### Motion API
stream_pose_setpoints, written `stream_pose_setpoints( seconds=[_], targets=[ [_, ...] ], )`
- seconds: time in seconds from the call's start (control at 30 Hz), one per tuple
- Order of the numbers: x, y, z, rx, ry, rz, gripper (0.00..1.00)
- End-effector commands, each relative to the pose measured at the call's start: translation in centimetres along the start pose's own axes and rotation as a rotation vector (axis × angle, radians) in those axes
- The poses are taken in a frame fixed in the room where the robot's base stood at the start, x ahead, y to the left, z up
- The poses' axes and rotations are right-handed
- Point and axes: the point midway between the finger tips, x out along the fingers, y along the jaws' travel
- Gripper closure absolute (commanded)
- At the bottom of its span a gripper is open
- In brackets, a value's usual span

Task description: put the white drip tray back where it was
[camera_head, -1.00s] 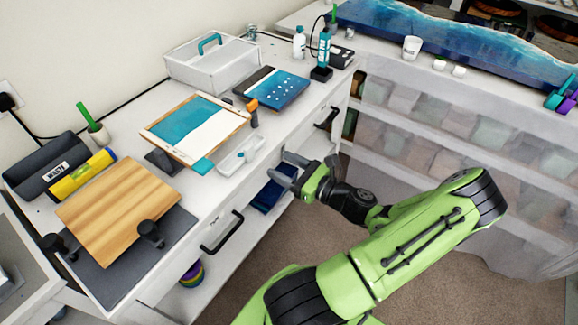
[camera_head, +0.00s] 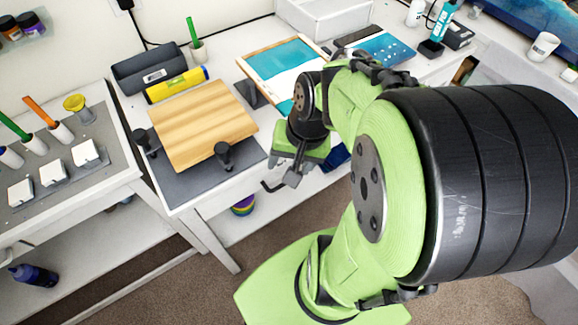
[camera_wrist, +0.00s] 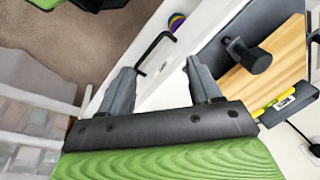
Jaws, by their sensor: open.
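I cannot make out the white drip tray in either view now; my arm covers the front of the bench beside the framed teal-and-white panel (camera_head: 283,62). My gripper (camera_head: 287,174) is beyond the front edge of the white bench, right of the wooden board (camera_head: 203,124). In the wrist view my gripper (camera_wrist: 161,84) is open, with nothing between its fingers. The bench front and a black drawer handle (camera_wrist: 150,48) lie beyond the fingertips.
The wooden board lies on a grey mat (camera_head: 190,190) between black clamps (camera_head: 223,156). A yellow level (camera_head: 176,85) and a dark case (camera_head: 158,66) are behind it. A white caddy (camera_head: 320,22) stands at the back.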

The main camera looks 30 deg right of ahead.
Motion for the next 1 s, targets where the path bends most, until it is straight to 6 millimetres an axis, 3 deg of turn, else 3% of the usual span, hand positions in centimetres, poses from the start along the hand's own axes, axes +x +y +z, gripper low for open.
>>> stream_pose_setpoints(
  seconds=[0.03, 0.1, 0.2, 0.27, 0.33, 0.4, 0.43, 0.57, 0.73, 0.9, 1.0],
  targets=[
    [-2.2, -1.2, 1.3, -0.162, 0.079, 0.03, 0.37],
    [-4.8, -1.9, 3.1, -0.344, 0.166, 0.053, 0.37],
    [-7.6, -2.1, 5.3, -0.53, 0.259, 0.047, 0.37],
    [-8.6, -2.0, 6.1, -0.6, 0.292, 0.036, 0.37],
    [-9.2, -1.9, 6.6, -0.641, 0.311, 0.028, 0.43],
    [-9.8, -2.0, 6.1, -0.626, 0.311, 0.033, 0.52],
    [-10.1, -2.1, 5.5, -0.598, 0.303, 0.042, 0.52],
    [-12.3, -3.1, 0.2, -0.352, 0.249, 0.102, 0.52],
    [-13.4, -2.4, -9.4, 0.081, 0.167, 0.176, 0.52],
    [-11.3, 2.2, -18.7, 0.531, 0.084, 0.224, 0.52],
    [-9.4, 5.5, -22.1, 0.744, 0.045, 0.237, 0.52]
  ],
)
